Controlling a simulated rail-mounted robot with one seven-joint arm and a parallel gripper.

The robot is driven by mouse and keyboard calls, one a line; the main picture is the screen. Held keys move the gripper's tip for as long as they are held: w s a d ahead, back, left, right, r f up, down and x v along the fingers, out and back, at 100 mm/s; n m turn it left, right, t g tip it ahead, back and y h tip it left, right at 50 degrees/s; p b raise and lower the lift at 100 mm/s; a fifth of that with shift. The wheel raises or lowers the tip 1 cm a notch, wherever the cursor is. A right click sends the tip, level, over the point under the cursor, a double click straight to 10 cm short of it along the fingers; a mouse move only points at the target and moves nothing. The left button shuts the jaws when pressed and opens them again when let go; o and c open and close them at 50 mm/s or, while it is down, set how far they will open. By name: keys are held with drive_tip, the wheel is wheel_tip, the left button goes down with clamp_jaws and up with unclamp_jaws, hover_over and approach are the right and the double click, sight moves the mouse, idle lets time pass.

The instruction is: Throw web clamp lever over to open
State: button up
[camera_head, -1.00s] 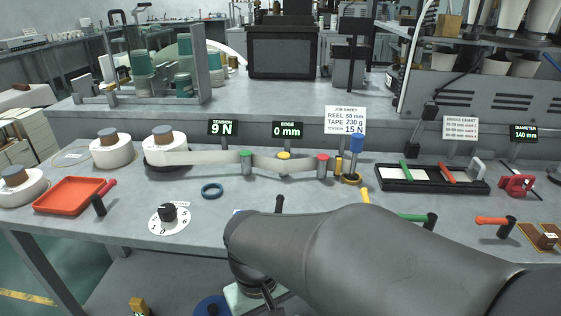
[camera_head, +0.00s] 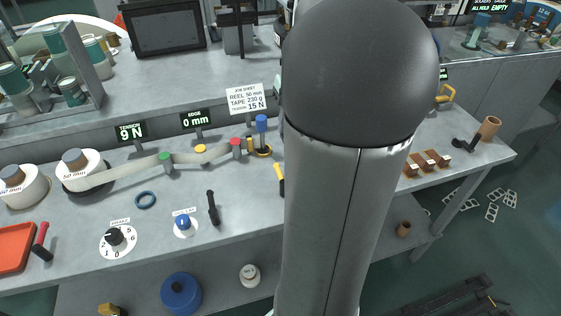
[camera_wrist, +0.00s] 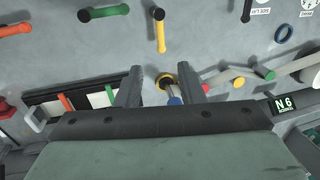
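Several levers stand along the bench front, and I cannot read which is the web clamp lever. A black-handled lever (camera_head: 213,207) stands right of the blue knob. A yellow lever (camera_head: 281,181) is partly hidden behind my arm. In the wrist view, upside down, are the yellow lever (camera_wrist: 159,31), a green lever (camera_wrist: 104,12), an orange lever (camera_wrist: 12,27) and the black lever (camera_wrist: 246,11). My gripper (camera_wrist: 161,66) is open and empty. Its fingers point toward the bench near a blue-topped post (camera_wrist: 174,100) in a yellow ring, apart from the yellow lever.
The pale tape (camera_head: 120,172) runs from a white reel past green, yellow and red rollers (camera_head: 200,152). A tension display (camera_head: 131,132) reads 9 N. A blue ring (camera_head: 145,200) and dial (camera_head: 115,237) lie left. The tray with colored bars (camera_wrist: 75,106) is beside my gripper.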

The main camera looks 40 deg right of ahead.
drive_tip(key=a+f, duration=0.1)
drive_tip(key=f, duration=0.8)
drive_tip(key=w+a+f, duration=0.1)
drive_tip(key=f, duration=0.4)
drive_tip(key=shift+a, duration=0.3)
drive_tip(key=shift+w+r, duration=0.1)
clamp_jaws()
